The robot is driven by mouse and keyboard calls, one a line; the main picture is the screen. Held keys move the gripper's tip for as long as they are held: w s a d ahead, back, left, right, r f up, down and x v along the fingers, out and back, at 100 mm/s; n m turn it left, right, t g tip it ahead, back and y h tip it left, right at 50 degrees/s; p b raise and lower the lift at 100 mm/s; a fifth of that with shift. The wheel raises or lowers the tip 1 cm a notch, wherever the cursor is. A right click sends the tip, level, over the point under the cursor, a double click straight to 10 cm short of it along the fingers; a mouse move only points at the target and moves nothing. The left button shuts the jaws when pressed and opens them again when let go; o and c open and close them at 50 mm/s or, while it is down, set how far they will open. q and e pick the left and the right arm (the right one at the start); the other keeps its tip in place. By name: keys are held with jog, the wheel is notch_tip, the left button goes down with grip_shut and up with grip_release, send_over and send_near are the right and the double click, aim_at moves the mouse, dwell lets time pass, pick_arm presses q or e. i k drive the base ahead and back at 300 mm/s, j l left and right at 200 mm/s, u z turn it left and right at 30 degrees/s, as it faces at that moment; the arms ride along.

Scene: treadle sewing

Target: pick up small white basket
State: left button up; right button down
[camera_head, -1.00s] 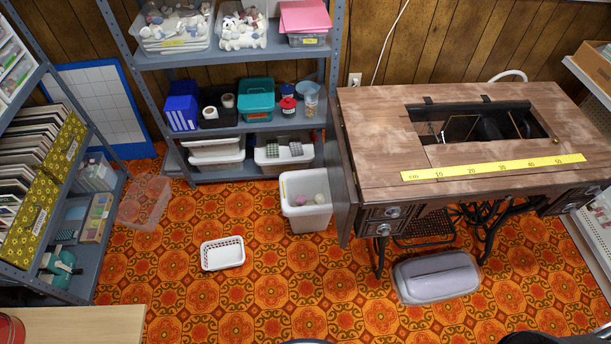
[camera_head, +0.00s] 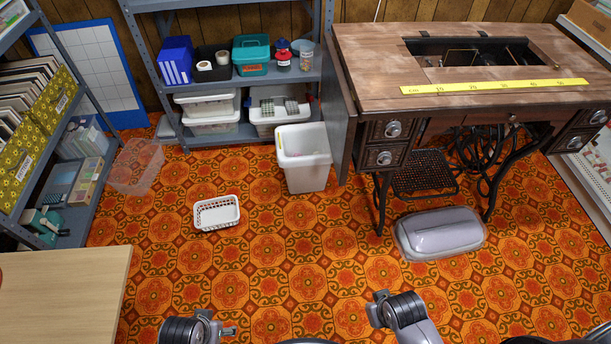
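The small white basket (camera_head: 217,213) sits upright on the orange patterned floor, left of the picture's middle. It has slotted sides and looks empty. My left gripper (camera_head: 232,330) is low in the view, below the basket and well apart from it. My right gripper (camera_head: 376,296) is at the bottom, right of the middle, also far from the basket. Neither gripper is touching anything that I can see. Their fingers are small and seen at an angle, so their opening is unclear.
A white bin (camera_head: 304,160) stands behind the basket, beside the sewing table (camera_head: 460,103). A lidded grey case (camera_head: 440,234) lies on the floor at right. A clear box (camera_head: 136,167) is near the left shelf. A wooden tabletop (camera_head: 62,300) fills the lower left. Floor around the basket is clear.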

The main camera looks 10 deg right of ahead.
aim_at(220, 216)
jog(key=i+l, duration=0.25)
jog(key=i+l+u, duration=0.15)
jog(key=u, duration=0.2)
jog(key=i+l+u, duration=0.15)
jog(key=u, duration=0.2)
jog(key=i+l+u, duration=0.1)
jog(key=l+u, duration=0.2)
